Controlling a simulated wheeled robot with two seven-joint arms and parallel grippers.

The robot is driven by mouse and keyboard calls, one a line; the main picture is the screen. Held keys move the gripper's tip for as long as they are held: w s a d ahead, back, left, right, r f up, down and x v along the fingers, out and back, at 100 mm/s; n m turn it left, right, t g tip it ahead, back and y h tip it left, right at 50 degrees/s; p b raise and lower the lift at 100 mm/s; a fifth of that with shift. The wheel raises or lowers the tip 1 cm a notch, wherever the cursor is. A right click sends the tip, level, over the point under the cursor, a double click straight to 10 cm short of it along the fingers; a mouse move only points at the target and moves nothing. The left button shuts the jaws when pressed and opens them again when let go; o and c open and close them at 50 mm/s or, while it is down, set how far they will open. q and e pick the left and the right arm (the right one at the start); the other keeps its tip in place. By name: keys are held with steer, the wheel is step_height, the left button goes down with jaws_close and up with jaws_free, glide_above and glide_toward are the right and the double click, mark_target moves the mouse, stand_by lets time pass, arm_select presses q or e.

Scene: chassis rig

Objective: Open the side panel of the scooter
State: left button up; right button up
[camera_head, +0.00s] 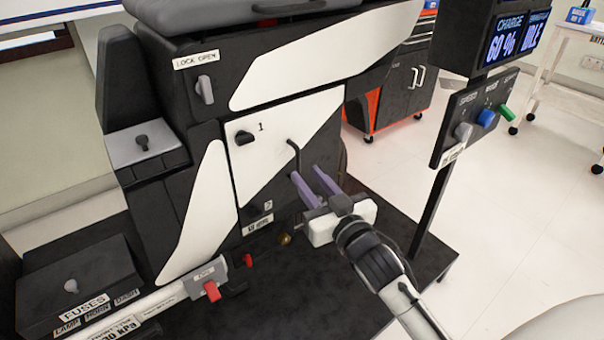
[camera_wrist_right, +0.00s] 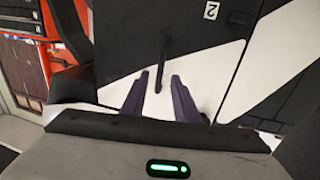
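The scooter's side panel (camera_head: 264,150) is black and white, is marked 1 and 2, and looks shut flush with the body. A thin black bar handle (camera_head: 293,156) stands on its right part; it also shows in the right wrist view (camera_wrist_right: 164,62). My right gripper (camera_head: 305,171) has its purple fingers apart. In the wrist view the gripper (camera_wrist_right: 160,74) has the handle's lower part between its fingertips, with gaps on both sides. I cannot tell how deep the handle sits between them. A black knob (camera_head: 244,138) is by the 1. My left gripper is not in view.
A latch labelled LOCK OPEN (camera_head: 205,89) is above the panel. A fuse box (camera_head: 78,285) and a red clip (camera_head: 212,291) are at lower left. A control post with a charge display (camera_head: 515,40) stands on the right. A tool cabinet (camera_head: 400,92) is behind.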

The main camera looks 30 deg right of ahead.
mark_target(299, 166)
steer(key=shift+w+d+b, duration=0.1)
steer(key=shift+w+b, duration=0.2)
steer(key=shift+w, duration=1.7)
jaws_close()
